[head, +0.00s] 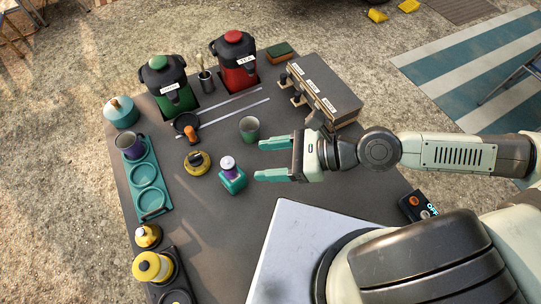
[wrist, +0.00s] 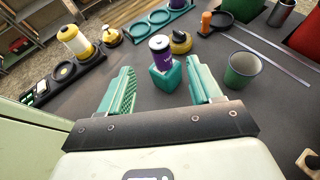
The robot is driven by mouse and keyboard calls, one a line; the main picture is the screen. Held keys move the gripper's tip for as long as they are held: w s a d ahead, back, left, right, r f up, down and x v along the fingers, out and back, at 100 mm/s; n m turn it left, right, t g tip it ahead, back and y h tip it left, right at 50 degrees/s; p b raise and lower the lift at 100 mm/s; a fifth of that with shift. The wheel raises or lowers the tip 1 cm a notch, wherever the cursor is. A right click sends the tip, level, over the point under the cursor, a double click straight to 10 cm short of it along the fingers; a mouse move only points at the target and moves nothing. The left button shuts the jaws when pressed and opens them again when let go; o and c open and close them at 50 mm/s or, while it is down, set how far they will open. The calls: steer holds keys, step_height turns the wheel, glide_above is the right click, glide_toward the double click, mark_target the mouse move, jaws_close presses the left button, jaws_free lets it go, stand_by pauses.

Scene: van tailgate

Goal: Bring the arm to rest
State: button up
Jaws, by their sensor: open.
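My gripper (head: 275,160) is open and empty, held above the right middle of the dark table (head: 315,180). Its two teal fingers are spread and point left in the head view. In the wrist view, my gripper (wrist: 160,92) shows nothing between its pads. A teal block-shaped holder with a purple, white-capped container in it (head: 231,178) stands beyond the fingertips; this container also shows in the wrist view (wrist: 159,50). A green cup (head: 249,129) stands just beyond the upper finger in the head view, and right of the fingers in the wrist view (wrist: 242,70).
Green (head: 168,85) and red (head: 235,62) dispensers stand at the back. A teal tray (head: 147,178) with a purple mug (head: 133,147) lies left. A yellow-black round object (head: 196,163) sits mid-table. A labelled box (head: 325,90) stands behind my arm. A yellow jar (head: 150,267) stands front left.

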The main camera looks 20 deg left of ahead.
steer(key=shift+d, duration=0.1)
stand_by(0.4)
